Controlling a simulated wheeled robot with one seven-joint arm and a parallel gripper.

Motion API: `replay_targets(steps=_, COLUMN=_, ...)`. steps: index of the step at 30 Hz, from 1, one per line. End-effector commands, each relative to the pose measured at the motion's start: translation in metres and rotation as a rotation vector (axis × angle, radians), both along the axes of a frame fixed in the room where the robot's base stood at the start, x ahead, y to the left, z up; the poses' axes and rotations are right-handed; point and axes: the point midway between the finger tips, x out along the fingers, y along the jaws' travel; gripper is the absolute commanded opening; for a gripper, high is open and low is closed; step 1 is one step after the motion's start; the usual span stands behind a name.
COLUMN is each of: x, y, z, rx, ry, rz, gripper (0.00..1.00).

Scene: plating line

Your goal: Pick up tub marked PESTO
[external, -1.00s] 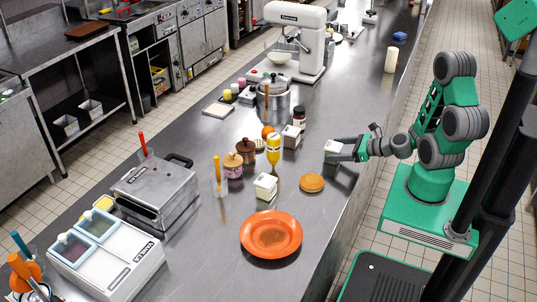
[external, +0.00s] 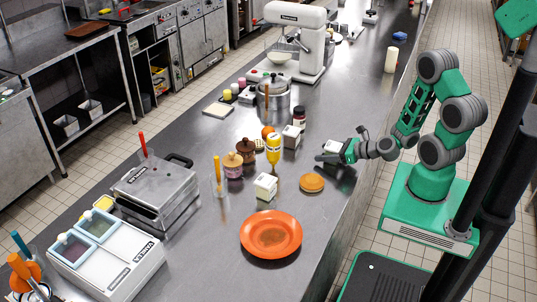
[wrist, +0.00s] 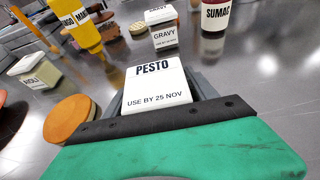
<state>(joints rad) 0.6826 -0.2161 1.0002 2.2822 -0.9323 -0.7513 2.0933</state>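The tub marked PESTO (wrist: 155,90) is white with a black-lettered label and stands upright on the steel counter in the wrist view. It is directly in front of my gripper, its label facing the camera. In the external view the tub (external: 333,146) is partly hidden by my gripper (external: 330,157), which reaches in low from the right. My gripper (wrist: 158,95) is open, with grey fingers on either side of the tub. Whether they touch it is hidden.
Nearby stand a wooden disc (wrist: 70,122), an AIOLI tub (wrist: 35,72), a GRAVY tub (wrist: 164,35), a SUMAC jar (wrist: 214,22) and a yellow MANGO bottle (wrist: 82,25). An orange plate (external: 271,234) lies nearer the front. Counter right of the tub is clear.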

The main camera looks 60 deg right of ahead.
Motion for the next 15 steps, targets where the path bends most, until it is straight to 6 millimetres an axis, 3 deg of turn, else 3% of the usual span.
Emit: replay_targets(steps=15, x=0.0, y=-0.0001, z=0.0002, rx=0.0, ry=0.0, rz=0.0, gripper=0.23)
